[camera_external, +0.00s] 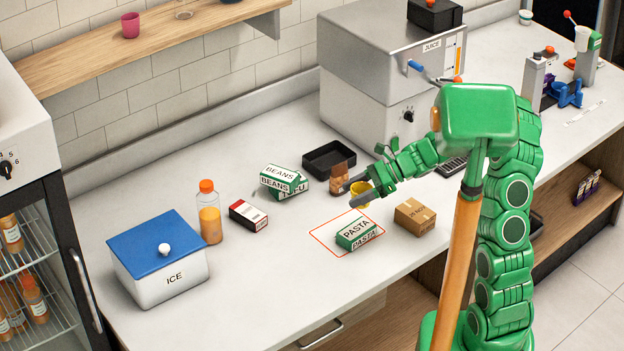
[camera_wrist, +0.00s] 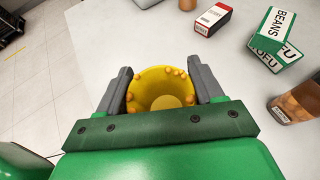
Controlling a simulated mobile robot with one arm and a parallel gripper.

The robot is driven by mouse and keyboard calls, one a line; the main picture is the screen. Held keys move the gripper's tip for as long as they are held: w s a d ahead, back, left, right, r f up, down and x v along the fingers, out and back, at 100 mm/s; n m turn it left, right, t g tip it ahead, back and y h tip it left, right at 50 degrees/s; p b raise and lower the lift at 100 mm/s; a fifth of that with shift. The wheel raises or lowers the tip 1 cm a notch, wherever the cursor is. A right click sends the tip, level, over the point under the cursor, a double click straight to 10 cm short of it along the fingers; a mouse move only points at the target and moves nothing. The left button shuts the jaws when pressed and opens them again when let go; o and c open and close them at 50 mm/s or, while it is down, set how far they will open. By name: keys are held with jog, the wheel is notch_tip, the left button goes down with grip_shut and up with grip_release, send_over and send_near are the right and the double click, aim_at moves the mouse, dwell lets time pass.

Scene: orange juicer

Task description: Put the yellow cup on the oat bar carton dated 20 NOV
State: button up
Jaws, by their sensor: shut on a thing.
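The yellow cup (camera_external: 362,190) is between the fingers of my gripper (camera_external: 352,194), over the middle of the counter. The wrist view shows the cup (camera_wrist: 160,88) from above, with its open mouth towards the camera and a finger on each side. My gripper (camera_wrist: 163,92) is shut on it. I cannot tell how far the cup is above the counter. A brown cardboard carton (camera_external: 415,216) stands to the right of the cup, towards the front edge. Its print is too small to read, so I cannot confirm a date of 20 NOV.
A pasta carton (camera_external: 357,233) sits inside an orange outline near the front edge. Beans and tofu cartons (camera_external: 284,181), a red-and-white box (camera_external: 248,214), a juice bottle (camera_external: 209,212), a brown jar (camera_external: 342,178) and a black tray (camera_external: 328,160) stand around. The juicer (camera_external: 380,75) is behind.

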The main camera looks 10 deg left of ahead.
jog(key=s+d+r+m+t, duration=0.1)
jog(key=d+r, duration=0.1)
jog(key=d, duration=0.8)
jog(key=s+d+r+m+t, duration=0.1)
jog(key=d+r, duration=0.1)
jog(key=d, duration=0.8)
jog(key=shift+d+m+t+y, duration=0.2)
jog(key=shift+m+t+y, duration=0.1)
jog(key=shift+t, duration=0.1)
jog(key=shift+s+d+r, duration=0.15)
jog(key=shift+s+d, duration=0.15)
jog(key=shift+d, duration=0.1)
send_over(410, 210)
jog(key=s, duration=0.1)
jog(key=f, duration=0.8)
jog(key=shift+s+d+f, duration=0.15)
jog(key=shift+d+f, duration=0.1)
jog(key=shift+d, duration=0.05)
jog(key=shift+w+a+f, duration=0.25)
jog(key=shift+w+f, duration=0.35)
jog(key=shift+f, duration=1.65)
